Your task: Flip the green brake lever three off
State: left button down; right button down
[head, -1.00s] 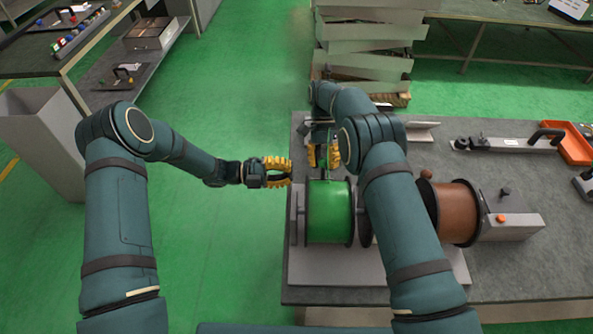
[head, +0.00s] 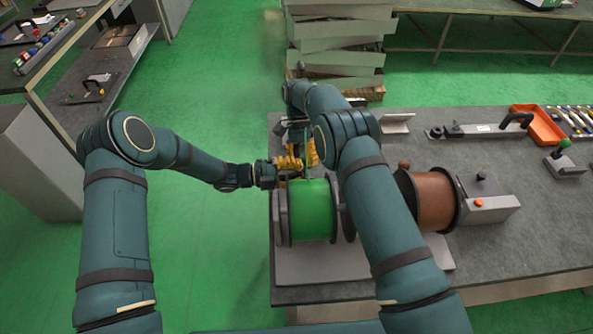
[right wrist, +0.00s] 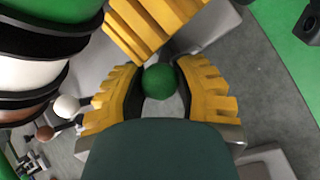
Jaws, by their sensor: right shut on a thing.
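The green brake lever's round green knob (right wrist: 160,81) sits between the yellow fingers of my right gripper (right wrist: 160,84) in the right wrist view. The gripper is shut on it. In the head view, my right gripper (head: 312,153) is just behind the green spool (head: 312,210), partly hidden by my right arm. My left gripper (head: 288,163) is close beside it on the left, by the spool's back edge. One left finger (right wrist: 150,25) crosses the top of the right wrist view. Whether the left fingers are open or touching anything is unclear.
A white knob (right wrist: 66,107) and a brown knob (right wrist: 44,133) stand in a row beside the green one. A brown spool (head: 436,200) and a grey box with an orange button (head: 480,203) are to the right. The table (head: 510,250) is clear at front right.

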jog(key=shift+r, duration=0.1)
dwell(0.3)
jog(key=c, duration=0.6)
grip_release()
